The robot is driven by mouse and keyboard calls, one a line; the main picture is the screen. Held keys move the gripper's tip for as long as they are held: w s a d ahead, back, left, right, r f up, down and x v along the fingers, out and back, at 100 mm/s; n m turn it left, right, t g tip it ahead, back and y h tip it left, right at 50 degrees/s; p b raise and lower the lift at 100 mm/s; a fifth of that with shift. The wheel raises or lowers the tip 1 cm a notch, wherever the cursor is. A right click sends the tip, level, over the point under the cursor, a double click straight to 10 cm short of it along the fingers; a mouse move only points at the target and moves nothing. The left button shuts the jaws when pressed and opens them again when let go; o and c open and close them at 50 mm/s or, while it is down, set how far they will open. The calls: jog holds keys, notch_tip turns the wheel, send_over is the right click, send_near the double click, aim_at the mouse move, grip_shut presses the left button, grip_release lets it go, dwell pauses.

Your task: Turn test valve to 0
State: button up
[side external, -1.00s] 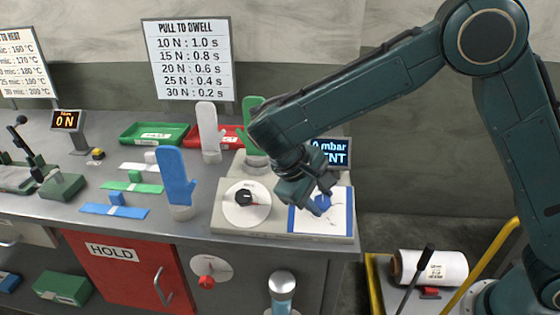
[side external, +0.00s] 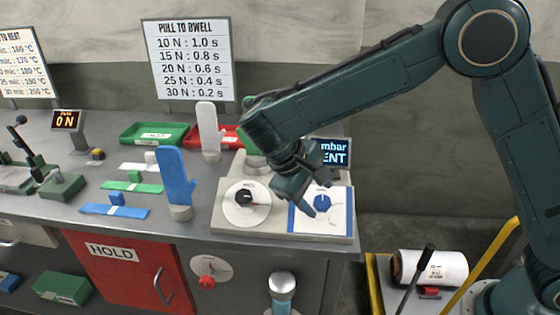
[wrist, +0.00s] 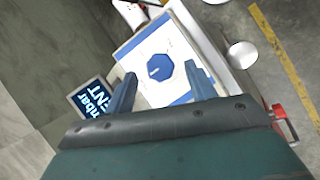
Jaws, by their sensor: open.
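The test valve is a blue octagonal knob (side external: 322,203) on a white panel with blue edges (side external: 343,226), at the right end of the grey console. In the wrist view the knob (wrist: 160,72) has a short white pointer mark and sits between my finger tips as seen from above. My gripper (side external: 308,203) is open, pointing down at the panel's left part, and looks apart from the knob. Its two fingers (wrist: 160,80) show at either side in the wrist view. The dial lettering is too small to read.
A black knob on a round white dial (side external: 246,203) is left of the panel. A display (side external: 333,153) behind it reads "mbar" and "ENT", partly hidden by my arm. A blue glove form (side external: 176,178) stands left. A yellow-edged cart with a white roll (side external: 432,268) is at right.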

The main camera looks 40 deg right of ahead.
jog(key=shift+v, duration=2.85)
jog(key=shift+s, duration=0.1)
jog(key=shift+r, duration=0.1)
jog(key=s+d+r+t+y, duration=0.1)
jog(key=s+d+r, duration=0.15)
jog(key=d, duration=0.25)
jog(key=s+d+r+m+t+y, duration=0.1)
jog(key=s+d+r, duration=0.1)
jog(key=d+r, duration=0.25)
jog(key=s+d+r+t+y, duration=0.1)
jog(key=s+d+r, duration=0.15)
jog(key=d, duration=0.25)
jog(key=s+f+m+t+y, duration=0.1)
jog(key=s+f+t+y, duration=0.1)
jog(key=s, duration=1.2)
jog(key=shift+s+m+t+y, duration=0.3)
jog(key=shift+t+y, duration=0.2)
jog(key=shift+t, duration=0.7)
